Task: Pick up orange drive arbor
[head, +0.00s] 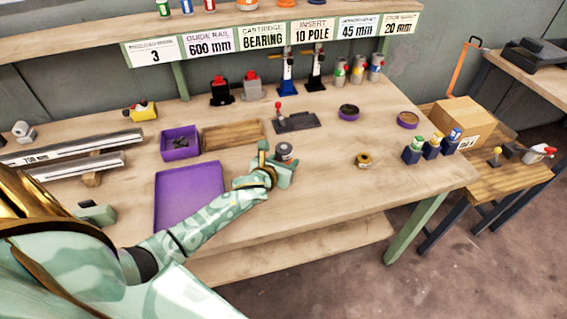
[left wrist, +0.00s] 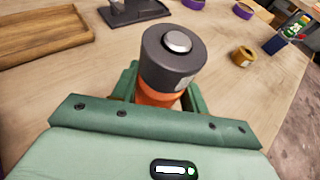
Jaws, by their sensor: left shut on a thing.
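The orange drive arbor has a dark grey cylindrical head with a pale metal button on top (left wrist: 175,62) and an orange body below it (left wrist: 155,95). In the head view only its grey head (head: 284,152) shows clearly, near the middle of the bench. My left gripper (head: 280,172) is shut around the orange body, below the grey head. In the left wrist view the green jaws (left wrist: 160,97) stand on both sides of it. The arbor's lower end is hidden by the gripper, so I cannot tell whether it touches the bench. My right gripper is out of view.
A purple tray (head: 188,192), a purple bin (head: 180,150) and a wooden tray (head: 232,135) lie to the left. A dark fixture (head: 297,122) stands behind the gripper. A brass ring (head: 363,160) lies to the right. The bench front right of the gripper is clear.

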